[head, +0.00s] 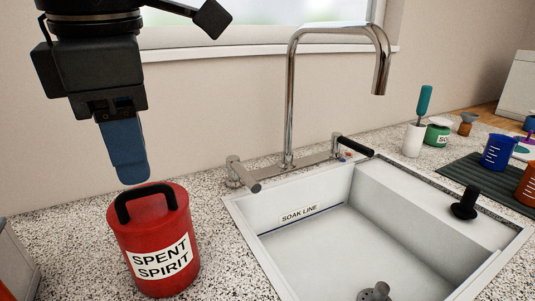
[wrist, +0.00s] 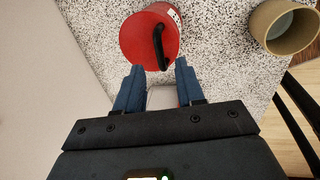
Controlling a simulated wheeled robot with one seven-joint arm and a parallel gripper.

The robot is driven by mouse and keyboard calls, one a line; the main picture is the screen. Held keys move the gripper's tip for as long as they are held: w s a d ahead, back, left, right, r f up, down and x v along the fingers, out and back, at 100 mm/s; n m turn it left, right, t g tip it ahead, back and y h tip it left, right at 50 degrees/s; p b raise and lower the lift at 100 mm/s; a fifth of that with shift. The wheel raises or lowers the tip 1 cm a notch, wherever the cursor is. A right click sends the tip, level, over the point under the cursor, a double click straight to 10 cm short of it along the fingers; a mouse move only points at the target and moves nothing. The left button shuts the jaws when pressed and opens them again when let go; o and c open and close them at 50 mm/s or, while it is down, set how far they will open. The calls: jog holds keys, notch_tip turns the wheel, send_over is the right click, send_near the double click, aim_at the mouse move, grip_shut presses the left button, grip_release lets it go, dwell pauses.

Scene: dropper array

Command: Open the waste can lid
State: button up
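The waste can (head: 150,255) is a red cylinder labelled "SPENT SPIRIT", upright on the counter left of the sink. Its red lid (head: 150,208) is on and carries a black arched handle (head: 148,195). In the wrist view the lid (wrist: 138,40) and the handle (wrist: 160,47) show just beyond my fingertips. My gripper (head: 132,182) points down above the can in the head view. In the wrist view my gripper (wrist: 157,68) has its two blue fingers apart, with nothing held between them. The handle's near end lies close to the gap; contact cannot be told.
The white sink (head: 330,235), marked "SOAK LINE", lies right of the can, with a tall chrome faucet (head: 290,95) behind it. A tan cup (wrist: 284,25) stands near the can in the wrist view. A black plug (head: 466,203) stands on the sink's right ledge.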

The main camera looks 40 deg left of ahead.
aim_at(143, 189)
jog(key=shift+w+a+f, duration=0.1)
jog(key=shift+a+f, duration=0.05)
jog(key=shift+f, duration=0.85)
jog(key=shift+w+a+f, duration=0.1)
jog(key=shift+a+f, duration=0.05)
jog(key=shift+f, duration=0.85)
jog(key=shift+c, duration=0.3)
grip_shut()
